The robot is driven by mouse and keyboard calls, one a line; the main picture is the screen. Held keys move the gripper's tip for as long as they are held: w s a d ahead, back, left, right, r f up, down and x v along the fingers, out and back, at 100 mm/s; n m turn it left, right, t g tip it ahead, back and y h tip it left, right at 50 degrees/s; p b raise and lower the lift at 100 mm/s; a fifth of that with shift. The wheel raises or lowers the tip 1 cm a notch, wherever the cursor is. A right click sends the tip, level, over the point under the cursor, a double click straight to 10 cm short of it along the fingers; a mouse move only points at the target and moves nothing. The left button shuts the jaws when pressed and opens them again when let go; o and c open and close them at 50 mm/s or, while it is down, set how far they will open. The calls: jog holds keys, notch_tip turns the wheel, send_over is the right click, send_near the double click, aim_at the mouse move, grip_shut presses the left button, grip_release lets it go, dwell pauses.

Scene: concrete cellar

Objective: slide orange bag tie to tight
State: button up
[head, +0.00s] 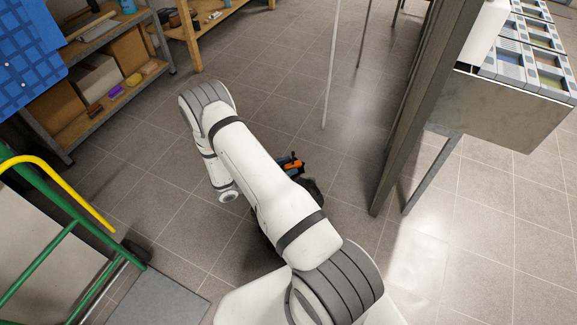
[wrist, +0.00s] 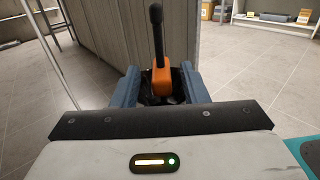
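The orange bag tie (wrist: 161,77) shows in the wrist view between the two blue-grey fingers of my gripper (wrist: 160,84). A black strap or stem stands up from it. The fingers are spread, with visible space on both sides of the orange part. Dark material lies below and behind it, low between the fingers. In the head view the orange tie (head: 290,164) shows just past my arm, beside a dark bag (head: 311,188). My arm hides most of the bag and my gripper there, so contact cannot be told.
Grey metal posts (head: 425,110) and a tilted bin rack (head: 510,100) stand at the right. A green trolley with a yellow handle (head: 45,168) is at the left. A shelf (head: 118,95) is at the back left. Tiled floor beyond my arm is clear.

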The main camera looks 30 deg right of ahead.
jog(key=shift+d, duration=0.35)
jog(key=shift+c, duration=0.6)
grip_shut()
